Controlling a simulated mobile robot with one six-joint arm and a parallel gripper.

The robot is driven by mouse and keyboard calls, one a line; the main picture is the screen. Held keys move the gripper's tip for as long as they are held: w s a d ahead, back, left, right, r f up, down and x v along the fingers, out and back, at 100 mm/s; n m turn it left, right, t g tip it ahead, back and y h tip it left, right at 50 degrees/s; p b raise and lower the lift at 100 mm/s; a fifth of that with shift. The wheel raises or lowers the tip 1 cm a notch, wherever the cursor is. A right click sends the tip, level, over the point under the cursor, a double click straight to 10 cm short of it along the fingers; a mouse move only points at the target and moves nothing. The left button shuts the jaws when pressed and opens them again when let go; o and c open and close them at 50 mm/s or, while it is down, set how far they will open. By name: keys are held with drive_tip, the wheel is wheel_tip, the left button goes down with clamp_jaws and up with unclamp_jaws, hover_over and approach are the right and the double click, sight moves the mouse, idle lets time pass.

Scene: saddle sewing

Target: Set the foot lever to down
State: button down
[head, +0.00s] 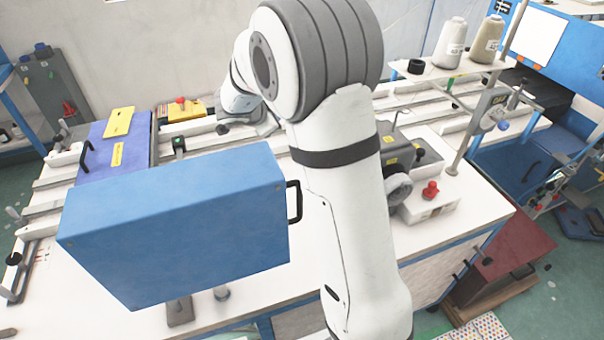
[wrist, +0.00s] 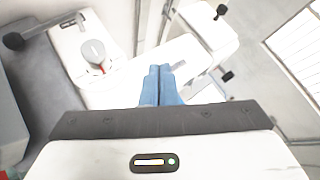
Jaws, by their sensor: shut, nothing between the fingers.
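My gripper (wrist: 162,72) shows in the wrist view with its two blue fingers together and nothing between them. Its tips are over a white machine body (wrist: 118,84). A small black-tipped lever (wrist: 228,76) sticks out to the right of the fingertips, apart from them. Another black knob (wrist: 221,11) is farther up on the right. I cannot tell which of these, if either, is the foot lever, or whether it is up or down. The head view does not show my fingers clearly; my own arm fills its middle.
A grey dial (wrist: 94,50) with a red mark sits left of the fingers. In the head view, a large blue box (head: 180,230) stands at the front of the white table (head: 455,225). Thread cones (head: 450,43) on a stand and a red button (head: 430,190) are at right.

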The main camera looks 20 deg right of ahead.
drive_tip(key=s+a+f+g+h, duration=0.2)
drive_tip(key=s+f+g+h, duration=0.2)
drive_tip(key=s+f+g, duration=0.55)
drive_tip(key=d+f+t+p, duration=0.1)
drive_tip(key=d+f+p, duration=0.2)
drive_tip(key=d+f, duration=0.6)
drive_tip(key=shift+w+d+f+m, duration=0.3)
drive_tip(key=shift+w+f, duration=0.1)
drive_tip(key=shift+f, duration=0.45)
